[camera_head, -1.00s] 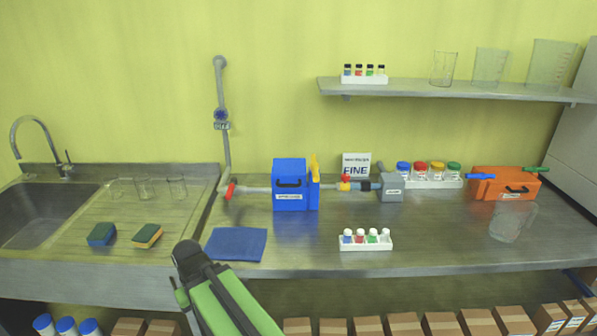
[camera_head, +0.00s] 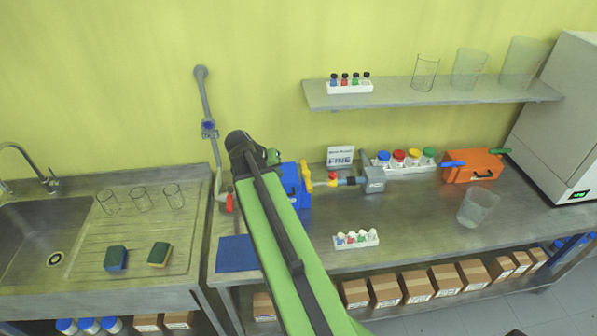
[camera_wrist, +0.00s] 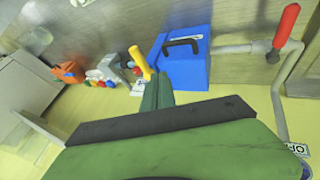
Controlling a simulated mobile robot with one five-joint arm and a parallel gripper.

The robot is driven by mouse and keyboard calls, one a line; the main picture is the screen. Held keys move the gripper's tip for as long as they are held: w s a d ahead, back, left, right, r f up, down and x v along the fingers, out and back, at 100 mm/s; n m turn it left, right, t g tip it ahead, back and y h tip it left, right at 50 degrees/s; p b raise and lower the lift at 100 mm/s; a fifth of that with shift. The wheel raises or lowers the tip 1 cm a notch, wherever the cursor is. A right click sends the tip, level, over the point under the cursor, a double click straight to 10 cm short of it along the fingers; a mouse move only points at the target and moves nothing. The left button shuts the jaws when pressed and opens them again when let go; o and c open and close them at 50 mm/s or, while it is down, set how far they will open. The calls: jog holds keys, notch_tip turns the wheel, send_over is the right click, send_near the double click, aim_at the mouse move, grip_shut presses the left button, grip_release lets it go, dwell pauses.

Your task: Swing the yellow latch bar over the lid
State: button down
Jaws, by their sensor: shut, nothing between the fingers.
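The blue box (camera_head: 292,182) with a black handle stands on the steel bench, partly hidden behind my arm. The yellow latch bar (camera_head: 306,176) stands upright at the box's right side, not across the lid. In the wrist view the bar (camera_wrist: 140,62) is just left of my fingertips. My gripper (camera_wrist: 159,76) is shut and empty, close to the bar and the box's near edge; I cannot tell whether it touches either. In the head view the fingers are hidden by my arm.
A pipe with a red valve handle (camera_wrist: 286,26) runs beside the box. A grey unit (camera_head: 373,180), an orange box (camera_head: 472,166) and a vial rack (camera_head: 357,240) stand to the right. A blue cloth (camera_head: 236,254) lies in front. The bench's front middle is mostly clear.

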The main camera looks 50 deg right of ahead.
aim_at(306, 175)
jog(key=b+x, duration=0.9)
jog(key=x, duration=0.2)
jog(key=shift+a+f, duration=0.1)
jog(key=shift+f, duration=0.05)
jog(key=shift+s+d, duration=1.3)
jog(key=shift+d, duration=0.2)
